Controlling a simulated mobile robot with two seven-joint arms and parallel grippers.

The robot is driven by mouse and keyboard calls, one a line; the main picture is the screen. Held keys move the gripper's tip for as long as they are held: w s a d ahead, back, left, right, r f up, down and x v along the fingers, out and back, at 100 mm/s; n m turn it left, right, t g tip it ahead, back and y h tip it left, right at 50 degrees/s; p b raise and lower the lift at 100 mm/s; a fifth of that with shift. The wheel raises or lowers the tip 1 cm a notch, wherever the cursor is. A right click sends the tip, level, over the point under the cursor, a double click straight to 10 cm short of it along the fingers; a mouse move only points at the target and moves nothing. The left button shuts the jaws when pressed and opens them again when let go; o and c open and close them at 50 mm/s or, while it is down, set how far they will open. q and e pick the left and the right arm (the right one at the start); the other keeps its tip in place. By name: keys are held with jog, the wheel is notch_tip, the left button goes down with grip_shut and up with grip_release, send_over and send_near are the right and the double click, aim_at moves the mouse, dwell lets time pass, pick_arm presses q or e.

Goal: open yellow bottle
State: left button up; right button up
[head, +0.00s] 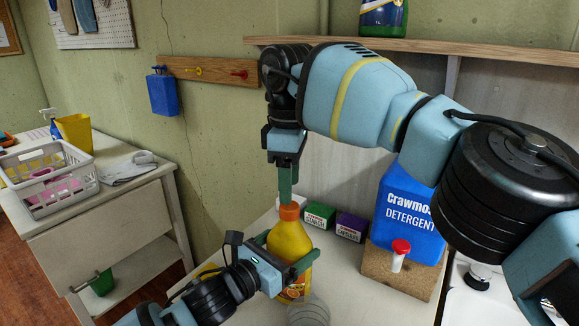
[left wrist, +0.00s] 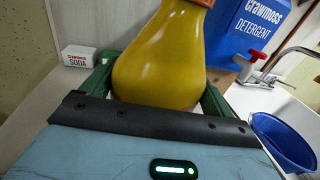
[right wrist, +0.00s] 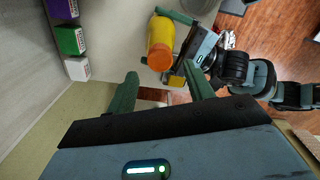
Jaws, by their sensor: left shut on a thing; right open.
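The yellow bottle (head: 289,240) stands upright on the counter with its orange cap (head: 289,212) on. My left gripper (head: 287,269) is shut around the bottle's body from the side. The left wrist view shows the yellow body (left wrist: 158,65) between its green fingers, with the cap cut off at the top edge. My right gripper (head: 286,190) points down just above the cap and is open. In the right wrist view, the cap (right wrist: 161,59) lies between and just beyond the two fingertips. I cannot tell whether they touch it.
A blue detergent jug (head: 408,215) with a red-capped spout (head: 400,250) stands on a wooden block (head: 395,270) at the right. Small green (head: 319,215) and purple (head: 351,226) boxes stand behind the bottle. A shelf (head: 480,52) runs above. A side table (head: 100,200) holds a basket (head: 45,178).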

jog(key=shift+f, duration=2.5)
